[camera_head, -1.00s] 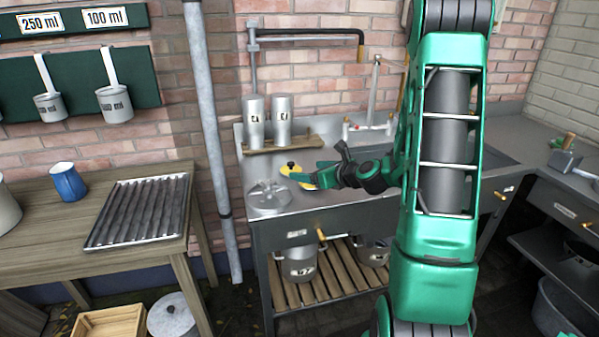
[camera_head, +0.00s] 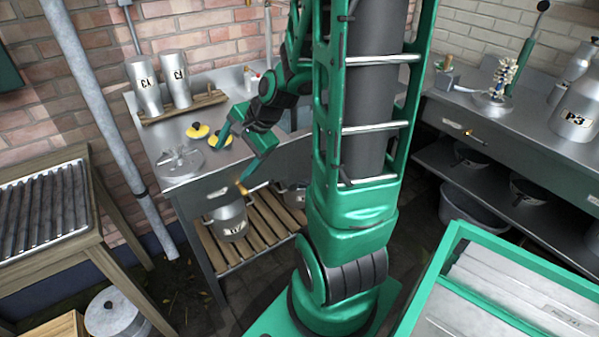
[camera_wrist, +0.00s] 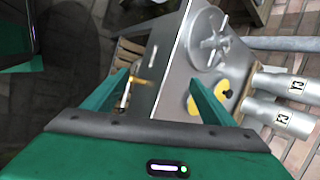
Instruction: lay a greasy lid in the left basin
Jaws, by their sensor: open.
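Two yellow round pieces with dark knobs, which look like lids, lie on the metal sink counter; one lid (camera_head: 198,131) is clear of my arm, the other lid (camera_head: 220,140) is partly behind my gripper. The wrist view shows both, the first (camera_wrist: 222,89) and the second (camera_wrist: 193,109). I cannot tell whether they are greasy. My gripper (camera_head: 232,162) is open and empty, its fingers apart near the counter's front edge, close to the lids. The basins are mostly hidden behind my arm.
A grey spoked metal disc (camera_head: 180,163) lies at the counter's left end. Two labelled metal cans (camera_head: 145,85) stand on a wooden rack behind. A drawer handle (camera_head: 241,188) juts from the counter front. A ribbed tray (camera_head: 45,210) lies on the left table.

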